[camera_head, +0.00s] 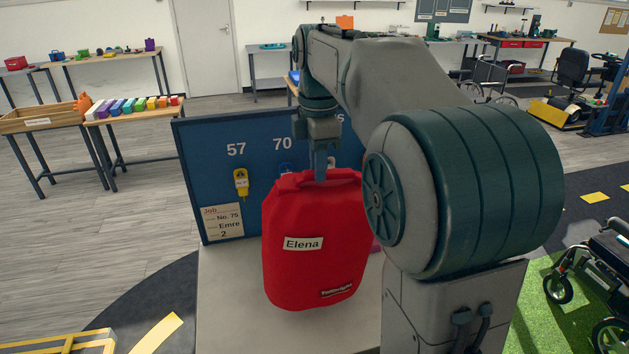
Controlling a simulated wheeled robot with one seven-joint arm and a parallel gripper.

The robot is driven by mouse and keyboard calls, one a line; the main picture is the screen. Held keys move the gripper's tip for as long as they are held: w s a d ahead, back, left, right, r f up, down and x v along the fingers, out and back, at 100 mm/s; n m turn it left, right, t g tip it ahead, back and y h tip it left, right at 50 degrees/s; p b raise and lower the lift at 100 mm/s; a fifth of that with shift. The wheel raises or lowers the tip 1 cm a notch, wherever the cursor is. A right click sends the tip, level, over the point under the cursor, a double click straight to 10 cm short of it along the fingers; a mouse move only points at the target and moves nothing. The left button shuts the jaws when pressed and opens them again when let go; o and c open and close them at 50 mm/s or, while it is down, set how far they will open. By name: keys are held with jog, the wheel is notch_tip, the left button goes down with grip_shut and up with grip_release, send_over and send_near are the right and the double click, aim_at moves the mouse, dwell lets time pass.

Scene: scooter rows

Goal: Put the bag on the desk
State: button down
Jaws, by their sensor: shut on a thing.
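A red bag (315,255) with a white label reading "Elena" hangs upright from my gripper (321,176) in the middle of the view. My gripper points down and is shut on the top of the bag, at its handle. The fingertips are partly hidden by the bag's top. Below and behind the bag is a light grey surface (228,300), which looks like the desk top. I cannot tell whether the bag's bottom touches it.
A blue board (208,165) with numbers, a yellow tag (241,183) and a job card (223,222) stands behind the bag. A yellow rail (75,343) is at the lower left. Benches with a wooden tray (45,122) and coloured boxes stand at the back left.

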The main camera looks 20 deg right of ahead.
aim_at(315, 183)
jog(key=shift+w+a+f, duration=0.15)
jog(key=shift+a+f, duration=0.2)
jog(key=shift+f+p, duration=0.35)
jog(key=shift+f, duration=1.5)
jog(key=shift+f, duration=0.15)
jog(key=c, duration=1.3)
grip_release()
notch_tip(315, 183, up, 12)
jog(key=shift+r, duration=0.15)
